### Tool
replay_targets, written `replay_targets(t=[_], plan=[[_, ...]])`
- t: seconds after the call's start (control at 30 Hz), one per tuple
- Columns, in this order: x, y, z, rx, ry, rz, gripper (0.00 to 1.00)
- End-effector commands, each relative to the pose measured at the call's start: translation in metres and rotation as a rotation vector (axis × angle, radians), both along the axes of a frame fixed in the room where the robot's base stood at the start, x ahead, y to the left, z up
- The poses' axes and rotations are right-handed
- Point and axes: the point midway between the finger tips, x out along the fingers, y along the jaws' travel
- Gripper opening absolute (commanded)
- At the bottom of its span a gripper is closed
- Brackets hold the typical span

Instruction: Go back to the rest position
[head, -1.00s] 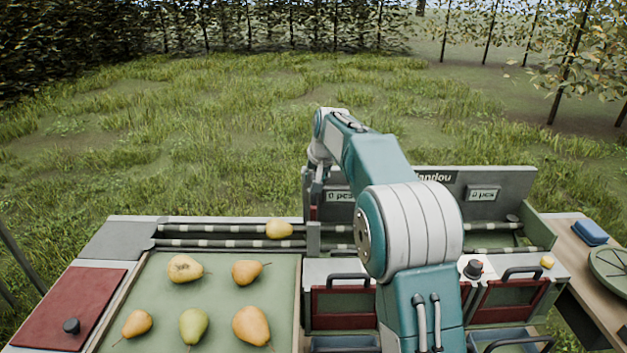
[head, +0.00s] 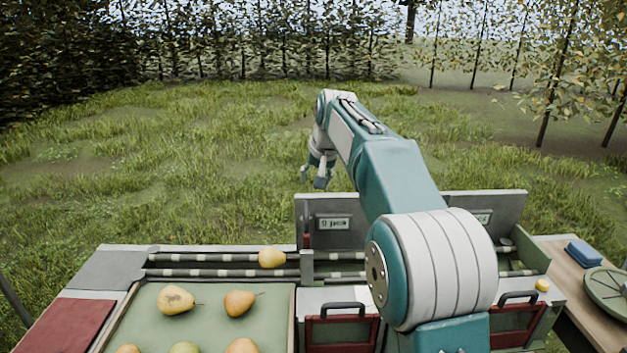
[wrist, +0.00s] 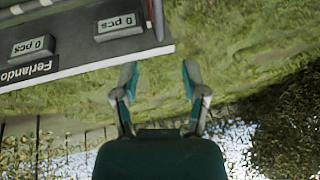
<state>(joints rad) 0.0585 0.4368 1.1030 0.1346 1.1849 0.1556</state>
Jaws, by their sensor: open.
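My gripper (head: 313,180) hangs from the end of my arm in the head view, above and beyond the back panel of the bench. In the wrist view my gripper (wrist: 160,82) has its two fingers spread apart, with nothing between them but grass behind. A yellow pear (head: 272,257) sits on the striped rollers at the back, left of the arm. Several more pears lie on the green tray (head: 235,330), the front ones cut off by the frame's lower edge.
The back panel (head: 304,236) carries counters reading 0 pcs; it shows upside down in the wrist view (wrist: 80,72). Red-fronted bins (head: 341,335) stand right of the tray. A blue block (head: 584,253) and a round green disc (head: 607,287) lie on a side table. Open grass lies behind the bench.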

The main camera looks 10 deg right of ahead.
Motion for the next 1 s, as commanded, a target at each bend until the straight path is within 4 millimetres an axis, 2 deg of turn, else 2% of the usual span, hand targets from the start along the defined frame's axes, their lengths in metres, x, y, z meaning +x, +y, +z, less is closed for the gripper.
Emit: replay_targets(t=[0.13, 0.27, 0.6, 0.77, 1.0], plan=[[-0.01, 0.001, 0.005, -0.005, -0.004, 0.005, 0.57], [-0.039, 0.004, 0.016, -0.021, -0.012, 0.017, 0.57], [-0.132, 0.009, 0.026, -0.069, -0.029, 0.057, 0.57], [-0.178, 0.011, 0.021, -0.092, -0.038, 0.078, 0.57], [-0.247, 0.013, 0.002, -0.126, -0.05, 0.11, 0.57]])
